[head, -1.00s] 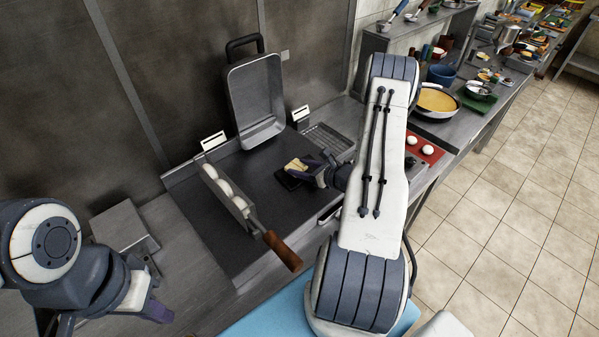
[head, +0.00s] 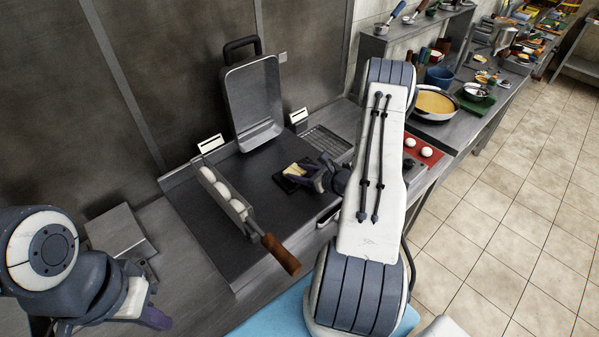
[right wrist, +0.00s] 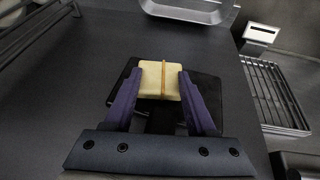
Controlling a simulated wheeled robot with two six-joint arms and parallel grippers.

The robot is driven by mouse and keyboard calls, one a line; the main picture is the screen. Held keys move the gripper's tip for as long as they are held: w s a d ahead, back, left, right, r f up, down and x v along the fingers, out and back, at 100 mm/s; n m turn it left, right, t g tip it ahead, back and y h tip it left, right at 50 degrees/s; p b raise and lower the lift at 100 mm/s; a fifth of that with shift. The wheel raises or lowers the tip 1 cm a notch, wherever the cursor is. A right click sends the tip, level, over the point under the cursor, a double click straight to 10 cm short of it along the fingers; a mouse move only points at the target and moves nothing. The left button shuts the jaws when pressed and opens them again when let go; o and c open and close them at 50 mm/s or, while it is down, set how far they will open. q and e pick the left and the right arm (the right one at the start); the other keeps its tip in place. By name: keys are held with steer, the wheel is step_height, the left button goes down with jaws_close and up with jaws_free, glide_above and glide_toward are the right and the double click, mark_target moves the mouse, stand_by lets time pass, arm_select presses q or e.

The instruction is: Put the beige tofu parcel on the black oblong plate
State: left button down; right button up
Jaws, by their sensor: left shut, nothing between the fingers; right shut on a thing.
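The beige tofu parcel (right wrist: 150,77), tied with a brownish band, is between the fingers of my right gripper (right wrist: 161,90), which is shut on it. It also shows in the head view (head: 296,170). The black oblong plate (right wrist: 210,92) lies on the dark griddle surface directly under the parcel; in the head view its dark edge (head: 284,183) shows beside the parcel. I cannot tell whether the parcel touches the plate. My left gripper (head: 158,318) is shut and empty at the lower left of the head view, far from the plate.
A long-handled pan (head: 227,198) with white round items lies left of the plate on the griddle (head: 215,235). An upright metal lid or tray (head: 254,95) stands behind. A wire rack (head: 328,140) is at the back right. Two white eggs (head: 426,152) sit on a red board.

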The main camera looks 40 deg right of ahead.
steer(key=shift+f, duration=0.2)
steer(key=o, duration=1.4)
steer(key=b+v, duration=0.3)
steer(key=v, duration=0.6)
steer(key=shift+s+d+r, duration=0.1)
steer(key=shift+s+d, duration=0.05)
steer(key=shift+s, duration=0.25)
steer(key=shift+s+r, duration=0.2)
steer(key=shift+s, duration=0.15)
